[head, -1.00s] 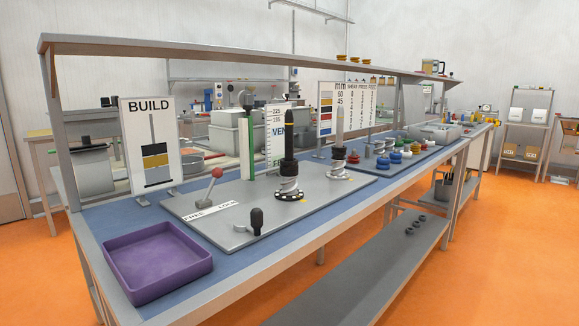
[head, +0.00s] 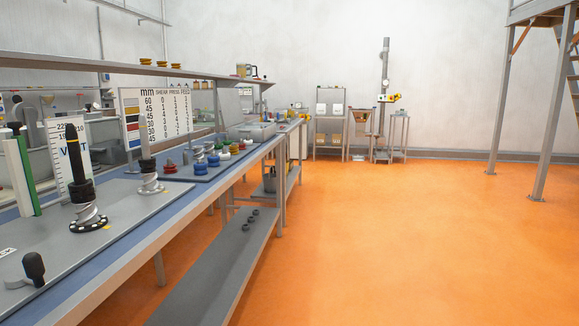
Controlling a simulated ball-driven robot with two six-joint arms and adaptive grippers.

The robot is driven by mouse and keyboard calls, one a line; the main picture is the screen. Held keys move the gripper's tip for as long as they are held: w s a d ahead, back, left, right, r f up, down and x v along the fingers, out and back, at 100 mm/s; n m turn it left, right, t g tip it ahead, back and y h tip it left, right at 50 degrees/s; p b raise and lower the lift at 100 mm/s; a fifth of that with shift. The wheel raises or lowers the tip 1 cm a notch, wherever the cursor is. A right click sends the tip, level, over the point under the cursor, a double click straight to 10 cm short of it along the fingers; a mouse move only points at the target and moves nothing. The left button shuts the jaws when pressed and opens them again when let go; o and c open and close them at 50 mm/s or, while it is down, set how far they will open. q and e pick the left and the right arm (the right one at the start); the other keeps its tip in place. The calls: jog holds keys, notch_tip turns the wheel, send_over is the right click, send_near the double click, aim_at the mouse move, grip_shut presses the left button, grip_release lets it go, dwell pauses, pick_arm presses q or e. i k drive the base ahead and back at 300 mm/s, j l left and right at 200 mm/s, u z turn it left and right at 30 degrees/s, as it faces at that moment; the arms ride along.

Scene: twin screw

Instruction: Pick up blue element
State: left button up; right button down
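Blue ring-shaped elements (head: 200,167) stand on a dark blue mat on the workbench, left of the middle of the head view. Another blue element (head: 214,160) sits just behind them. White, green, red and yellow elements lie around them. Neither of my grippers shows in this view, so I cannot see their state.
The long workbench (head: 130,256) runs from the lower left toward the back, with a lower shelf (head: 215,268). Two screw shafts (head: 88,208) and (head: 149,181) stand on the grey plate. A chart board (head: 165,115) rises behind. The orange floor (head: 400,240) to the right is clear.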

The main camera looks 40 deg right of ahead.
aim_at(200, 169)
jog(key=z, duration=0.75)
jog(key=u, duration=0.95)
jog(key=i+l+u, duration=0.15)
jog(key=l+u, duration=0.25)
jog(key=i+l+u, duration=0.1)
jog(key=l+u, duration=1.2)
